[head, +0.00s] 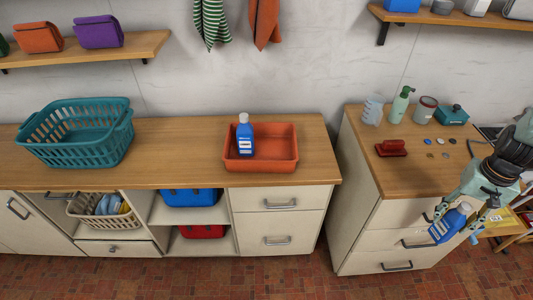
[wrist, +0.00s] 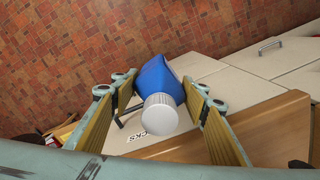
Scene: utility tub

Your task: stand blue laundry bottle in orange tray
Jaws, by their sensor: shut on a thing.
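The orange tray (head: 262,166) sits on the wooden counter in the middle of the head view. One blue bottle (head: 245,136) with a white cap and white label stands upright in the tray's left part. My gripper (head: 455,226) is at the far right, in front of the right cabinet's drawers. It is shut on a second blue bottle (head: 446,228), which is tilted, with its white cap toward the upper right. In the wrist view this bottle (wrist: 157,82) lies between the two fingers, its ribbed cap (wrist: 160,113) toward the camera.
A teal basket (head: 75,150) stands on the counter's left. The right cabinet top holds a green pump bottle (head: 400,105), a red brush-like object (head: 391,148), cups and small discs. A floor gap separates the cabinets. The counter between basket and tray is clear.

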